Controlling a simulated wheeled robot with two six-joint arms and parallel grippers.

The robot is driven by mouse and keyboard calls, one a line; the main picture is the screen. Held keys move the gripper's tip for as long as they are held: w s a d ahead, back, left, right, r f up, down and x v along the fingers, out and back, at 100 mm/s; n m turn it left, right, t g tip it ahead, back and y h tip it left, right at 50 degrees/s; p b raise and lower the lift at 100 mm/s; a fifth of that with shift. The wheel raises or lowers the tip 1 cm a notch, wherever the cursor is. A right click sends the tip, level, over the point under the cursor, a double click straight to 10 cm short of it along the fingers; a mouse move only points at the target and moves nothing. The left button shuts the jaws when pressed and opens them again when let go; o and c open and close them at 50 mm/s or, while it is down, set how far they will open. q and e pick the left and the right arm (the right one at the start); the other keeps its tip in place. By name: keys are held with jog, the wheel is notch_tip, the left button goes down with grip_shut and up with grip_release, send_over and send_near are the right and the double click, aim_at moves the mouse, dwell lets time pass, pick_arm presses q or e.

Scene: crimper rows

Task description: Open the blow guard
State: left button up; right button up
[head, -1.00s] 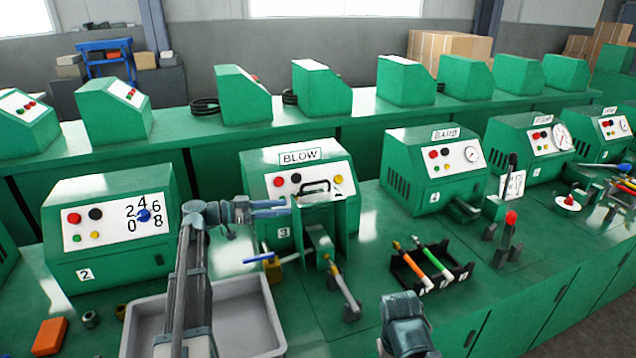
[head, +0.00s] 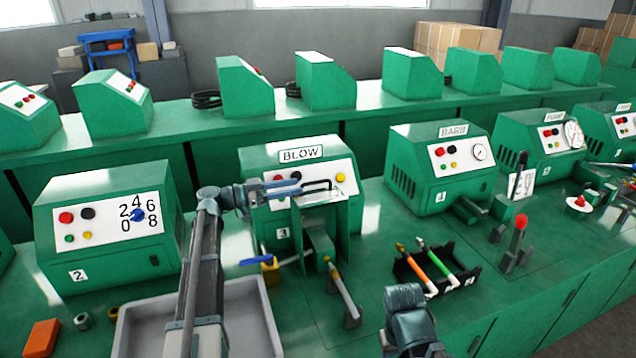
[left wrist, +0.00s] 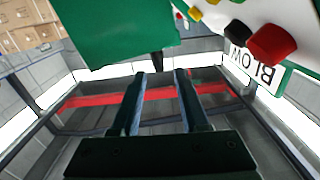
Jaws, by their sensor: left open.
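The blow guard (head: 325,222) is a green box-like cover on the front of the machine marked BLOW (head: 300,154). A black bar handle (head: 320,187) is at its top edge. The guard appears down. My left gripper (head: 296,185) is open and empty, its fingers pointing right, just left of the handle. I cannot tell whether it touches. In the left wrist view the two fingers (left wrist: 163,85) are apart with nothing clearly between them. The BLOW label (left wrist: 256,67) appears upside down there. Only part of my right arm shows at the lower middle; its gripper is not visible.
A grey tray (head: 255,310) lies in front, under my left arm. A blue-handled valve (head: 262,262) and a lever (head: 343,290) stand before the machine. A black holder with pens (head: 430,270) is to the right. Machine 2 (head: 105,235) is to the left.

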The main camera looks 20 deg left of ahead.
aim_at(326, 180)
pick_arm(q)
jog(key=x, duration=0.8)
jog(key=shift+w+d, duration=0.15)
jog(key=shift+w, duration=0.05)
grip_shut()
dwell(1.1)
